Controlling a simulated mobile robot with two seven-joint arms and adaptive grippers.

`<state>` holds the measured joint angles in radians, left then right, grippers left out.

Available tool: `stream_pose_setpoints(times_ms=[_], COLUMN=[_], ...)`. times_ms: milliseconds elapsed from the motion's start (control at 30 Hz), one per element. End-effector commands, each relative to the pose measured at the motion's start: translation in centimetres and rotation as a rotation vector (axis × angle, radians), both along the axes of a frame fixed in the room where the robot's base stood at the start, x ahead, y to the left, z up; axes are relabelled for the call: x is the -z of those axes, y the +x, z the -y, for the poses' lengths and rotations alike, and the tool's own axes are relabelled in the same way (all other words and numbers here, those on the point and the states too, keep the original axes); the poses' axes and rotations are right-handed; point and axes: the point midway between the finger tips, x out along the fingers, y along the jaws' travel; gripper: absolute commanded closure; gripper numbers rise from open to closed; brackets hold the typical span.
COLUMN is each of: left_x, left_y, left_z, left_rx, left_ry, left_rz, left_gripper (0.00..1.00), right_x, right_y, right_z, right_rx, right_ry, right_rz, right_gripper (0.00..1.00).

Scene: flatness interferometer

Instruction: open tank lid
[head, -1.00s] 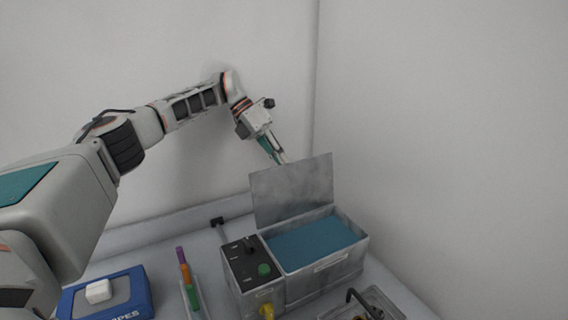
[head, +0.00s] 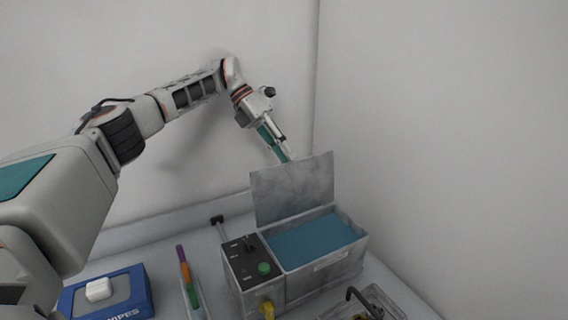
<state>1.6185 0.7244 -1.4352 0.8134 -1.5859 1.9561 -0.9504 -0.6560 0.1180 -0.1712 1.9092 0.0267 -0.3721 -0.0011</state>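The tank (head: 325,277) is a grey metal box with blue liquid (head: 312,240) inside. Its lid (head: 292,189) stands upright along the back edge, so the tank is open. A control panel (head: 243,260) with a green button and a yellow part is on its left end. My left gripper (head: 279,149) is just above and behind the lid's top edge, its tips close to it or partly hidden by it. I cannot tell whether it touches the lid or how far its fingers are apart. My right gripper is not in view.
A blue wipes box (head: 128,296) with a white wipe on top is at the lower left. A holder with coloured sticks (head: 186,275) stands left of the tank. A clear tray with a dark hooked tool (head: 362,302) is at the lower right. Walls close in behind and to the right.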

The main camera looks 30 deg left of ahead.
Motion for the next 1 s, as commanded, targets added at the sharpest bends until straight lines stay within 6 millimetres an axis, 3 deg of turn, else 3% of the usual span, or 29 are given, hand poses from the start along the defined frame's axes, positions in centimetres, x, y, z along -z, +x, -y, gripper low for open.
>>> stream_pose_setpoints(times_ms=[200,400,1000], left_x=[-4.1,-6.0,-6.3], left_y=[0.0,0.0,-0.1], left_z=[0.1,0.1,0.1], left_rx=[0.001,0.002,0.002], left_ry=[0.001,0.002,0.001], left_rz=[0.000,0.000,-0.002], left_gripper=[0.74,0.74,0.74], right_x=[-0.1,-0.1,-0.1], right_y=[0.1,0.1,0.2], right_z=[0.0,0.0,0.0], right_rx=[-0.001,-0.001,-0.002], right_ry=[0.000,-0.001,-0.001], right_rz=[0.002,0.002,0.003], right_gripper=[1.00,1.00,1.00])
